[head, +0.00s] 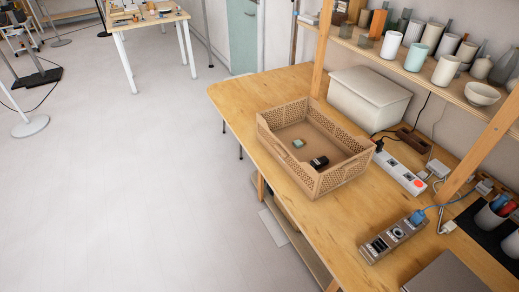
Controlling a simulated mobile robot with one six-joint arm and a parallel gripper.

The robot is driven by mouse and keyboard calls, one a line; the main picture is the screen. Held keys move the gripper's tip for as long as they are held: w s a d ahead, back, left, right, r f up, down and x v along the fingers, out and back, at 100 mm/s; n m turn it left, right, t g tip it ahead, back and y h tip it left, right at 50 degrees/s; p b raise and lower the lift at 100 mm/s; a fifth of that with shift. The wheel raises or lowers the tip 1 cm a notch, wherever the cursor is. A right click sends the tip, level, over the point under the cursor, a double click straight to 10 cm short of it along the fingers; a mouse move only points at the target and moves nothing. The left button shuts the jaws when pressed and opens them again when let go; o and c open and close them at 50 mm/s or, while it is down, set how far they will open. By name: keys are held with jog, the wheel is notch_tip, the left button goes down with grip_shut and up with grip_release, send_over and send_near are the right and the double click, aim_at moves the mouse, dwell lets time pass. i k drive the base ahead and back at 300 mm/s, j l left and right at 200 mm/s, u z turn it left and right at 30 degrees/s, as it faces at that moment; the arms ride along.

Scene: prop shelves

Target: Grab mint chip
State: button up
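A small mint-green piece (298,143), likely the mint chip, lies on the floor of a tan crate (283,158) with perforated sides. The crate stands on the wooden workbench (240,95). A small black object (319,163) lies in the same crate, to the right of and nearer than the mint piece, apart from it. The mint piece is too small to make out in detail. My gripper is not in view.
A lidded white box (368,100) stands behind the crate. A white power strip (400,174) and a grey device (395,240) with a blue plug lie to its right. A shelf (420,70) with cups and bowls overhangs the bench. Open floor (130,190) lies left.

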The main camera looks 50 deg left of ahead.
aim_at(297, 144)
jog(key=u, duration=1.5)
jog(key=i+j+z, duration=0.55)
jog(key=z, duration=0.15)
jog(key=i+j+z, duration=0.65)
jog(key=j, duration=0.3)
jog(key=i+j+z, duration=0.1)
jog(key=j+z, duration=0.25)
jog(key=j, duration=0.15)
